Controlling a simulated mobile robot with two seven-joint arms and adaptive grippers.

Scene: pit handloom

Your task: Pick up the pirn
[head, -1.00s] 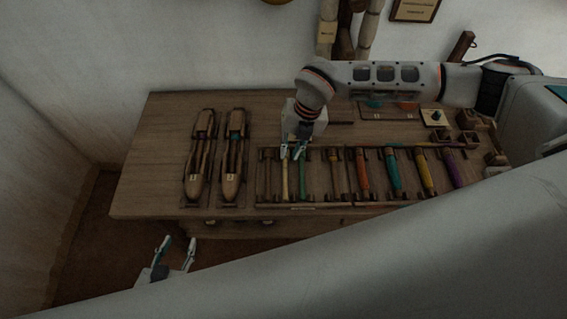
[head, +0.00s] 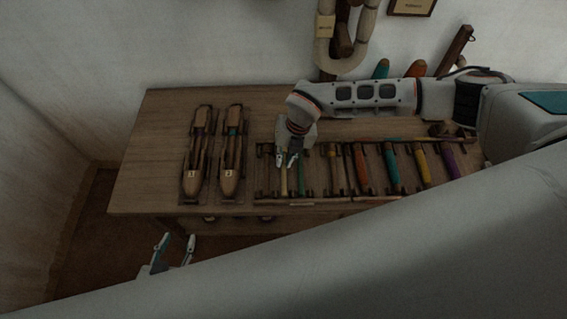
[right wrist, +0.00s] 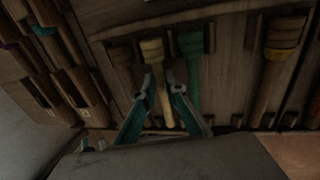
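Several pirns lie in a wooden rack on the table. A pale yellow pirn (head: 284,183) is near the rack's left end, with a green pirn (head: 301,181) just right of it. My right gripper (head: 286,161) is over the upper part of the pale yellow pirn, pointing down. In the right wrist view its fingers (right wrist: 161,82) are apart, with the pale yellow pirn (right wrist: 152,50) between them; whether they touch it I cannot tell. The green pirn (right wrist: 190,70) is close beside the right-hand finger. My left gripper (head: 174,246) is open and empty, in front of the table.
Two wooden shuttles (head: 191,178) (head: 229,180) lie left of the rack. Orange (head: 362,172), teal (head: 392,170), yellow (head: 423,168) and purple (head: 450,163) pirns fill the rack's right side. My right arm covers the table's back right. The table's left end is clear.

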